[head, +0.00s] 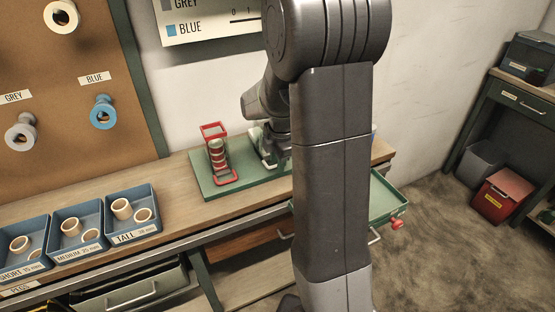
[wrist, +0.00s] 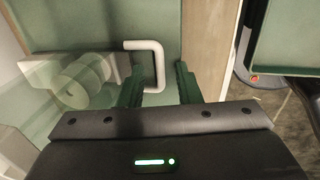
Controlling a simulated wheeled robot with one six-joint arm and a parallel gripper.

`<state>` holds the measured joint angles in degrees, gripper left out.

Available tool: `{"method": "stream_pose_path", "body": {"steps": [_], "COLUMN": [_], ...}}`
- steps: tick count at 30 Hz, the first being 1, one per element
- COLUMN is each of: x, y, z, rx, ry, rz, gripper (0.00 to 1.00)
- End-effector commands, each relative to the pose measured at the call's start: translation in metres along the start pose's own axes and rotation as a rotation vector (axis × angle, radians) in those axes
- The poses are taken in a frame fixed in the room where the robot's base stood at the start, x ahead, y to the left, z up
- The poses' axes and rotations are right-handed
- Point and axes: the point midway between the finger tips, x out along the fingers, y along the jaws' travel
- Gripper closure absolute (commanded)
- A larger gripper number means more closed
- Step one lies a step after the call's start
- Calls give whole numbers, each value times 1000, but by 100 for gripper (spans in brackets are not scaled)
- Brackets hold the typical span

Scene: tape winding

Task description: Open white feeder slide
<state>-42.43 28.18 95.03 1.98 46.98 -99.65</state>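The white feeder (head: 268,150) stands on the green board, mostly hidden behind my arm in the head view. In the wrist view its white slide handle (wrist: 160,68) is a squared loop over the green surface. A pale, see-through body with rounded pieces in it lies to the left of the handle. My gripper (wrist: 160,83) is open, with one dark green finger on each side of the handle's outer bar. I see a gap on both sides, and cannot tell whether either finger touches it.
A red feeder (head: 217,157) with stacked rings stands left on the green board (head: 207,189). Blue bins (head: 130,216) of tape rings line the bench (head: 178,190) at left. A green tray (head: 385,205) with a red knob juts out beyond the bench's front edge.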

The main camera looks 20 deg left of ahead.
Motion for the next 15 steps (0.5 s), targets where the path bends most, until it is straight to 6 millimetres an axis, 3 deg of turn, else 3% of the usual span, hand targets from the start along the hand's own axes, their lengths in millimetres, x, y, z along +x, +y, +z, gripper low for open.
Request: {"method": "stream_pose_path", "body": {"steps": [2,7,15], "x": [0,0,-1], "y": [0,0,-2], "z": [0,0,0], "rx": [0,0,0], "ry": [0,0,0], "rz": [0,0,0], "gripper": [69,100,100]}}
